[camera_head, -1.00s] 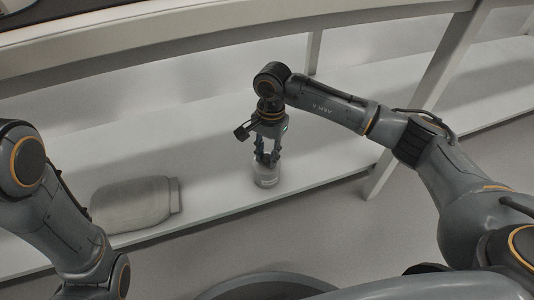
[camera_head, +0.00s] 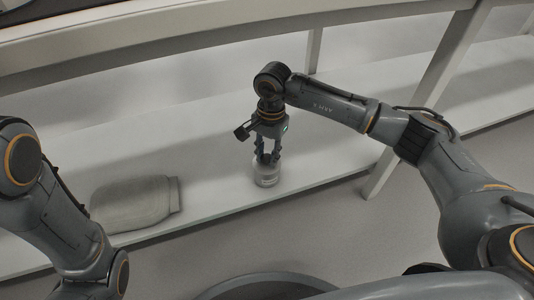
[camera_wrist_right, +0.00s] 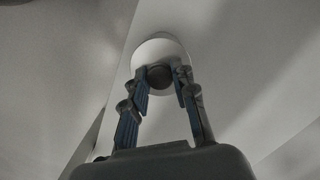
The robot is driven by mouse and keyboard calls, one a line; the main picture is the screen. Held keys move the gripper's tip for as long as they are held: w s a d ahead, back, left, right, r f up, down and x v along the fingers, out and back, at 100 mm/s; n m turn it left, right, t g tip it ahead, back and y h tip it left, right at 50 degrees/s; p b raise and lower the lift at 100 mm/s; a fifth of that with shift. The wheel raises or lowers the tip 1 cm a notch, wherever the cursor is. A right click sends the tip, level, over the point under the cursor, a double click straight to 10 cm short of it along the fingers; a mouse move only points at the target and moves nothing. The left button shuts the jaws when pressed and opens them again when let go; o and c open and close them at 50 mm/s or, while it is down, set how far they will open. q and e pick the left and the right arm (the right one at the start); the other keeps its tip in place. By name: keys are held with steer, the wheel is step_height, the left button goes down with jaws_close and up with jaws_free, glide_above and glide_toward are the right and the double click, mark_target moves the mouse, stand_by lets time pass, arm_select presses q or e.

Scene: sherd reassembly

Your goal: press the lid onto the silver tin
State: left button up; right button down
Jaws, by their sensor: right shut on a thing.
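The silver tin (camera_head: 266,180) stands upright near the front edge of the white shelf, below my right gripper (camera_head: 267,160). My right gripper points down, and its fingers are closed on the dark knob (camera_wrist_right: 160,76) of a pale round lid (camera_wrist_right: 160,50). The lid is at the top of the tin; I cannot tell if it is fully seated. In the right wrist view the lid hides the tin's opening. My left arm shows at the left, but its gripper is out of view.
A grey, rounded jar-like object (camera_head: 135,204) lies on its side on the shelf, left of the tin. The white shelf (camera_head: 215,190) is clear between them. A white post (camera_head: 385,170) stands to the right, and an upper rail runs behind.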

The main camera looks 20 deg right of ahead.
steer(key=c, duration=0.5)
jaws_free()
steer(key=shift+r, duration=0.1)
